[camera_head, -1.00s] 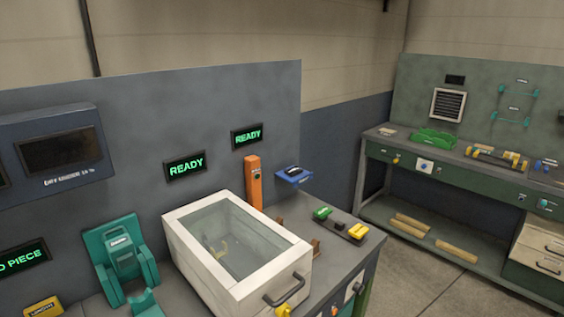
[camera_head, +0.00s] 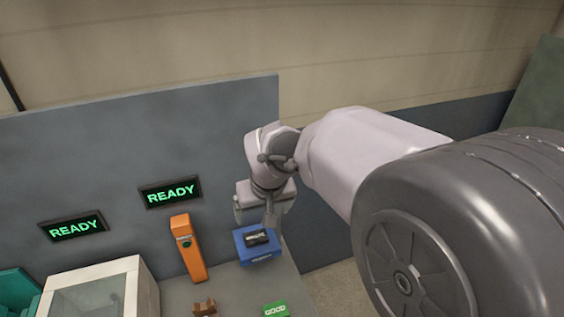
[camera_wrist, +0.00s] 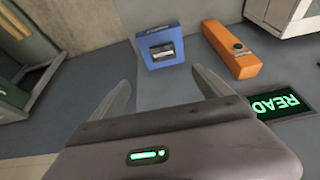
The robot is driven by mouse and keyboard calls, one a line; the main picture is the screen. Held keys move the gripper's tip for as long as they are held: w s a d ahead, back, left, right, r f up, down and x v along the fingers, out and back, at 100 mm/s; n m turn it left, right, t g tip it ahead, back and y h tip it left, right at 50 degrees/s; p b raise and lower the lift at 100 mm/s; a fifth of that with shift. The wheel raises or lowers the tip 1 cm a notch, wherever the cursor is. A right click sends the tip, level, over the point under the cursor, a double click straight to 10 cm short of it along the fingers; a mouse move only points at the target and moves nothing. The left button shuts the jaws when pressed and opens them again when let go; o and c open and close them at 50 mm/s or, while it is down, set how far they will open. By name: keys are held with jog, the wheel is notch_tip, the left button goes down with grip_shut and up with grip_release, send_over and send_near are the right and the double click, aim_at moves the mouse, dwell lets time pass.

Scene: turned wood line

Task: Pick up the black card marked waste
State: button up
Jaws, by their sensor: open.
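A black piece (camera_head: 257,238), which looks like the card, sits in a blue holder (camera_head: 241,251) near the bench's far right corner. Its marking is too small to read. In the wrist view the black piece (camera_wrist: 162,51) shows in the blue holder (camera_wrist: 152,34), beyond the fingertips. My gripper (camera_head: 271,214) is above and slightly beyond the holder in the head view, partly hidden by my wrist. In the wrist view my gripper (camera_wrist: 160,78) is open, with nothing between its fingers, and the holder lies ahead of the gap, apart from them.
An orange post (camera_head: 190,250) stands left of the holder; it also shows in the wrist view (camera_wrist: 233,52). A green block (camera_head: 275,309) and a brown stand (camera_head: 205,308) are nearer on the bench. A clear-lidded white box (camera_head: 146,285) is at left. READY signs (camera_head: 170,192) hang behind.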

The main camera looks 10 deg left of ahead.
jog(key=b, duration=0.2)
send_near(256, 237)
jog(key=shift+a+x, duration=0.2)
jog(key=shift+x, duration=0.95)
jog(key=b+x, duration=0.1)
jog(key=x, duration=0.5)
jog(key=shift+d, duration=0.15)
jog(key=shift+s+r, duration=0.1)
jog(key=c, duration=1.4)
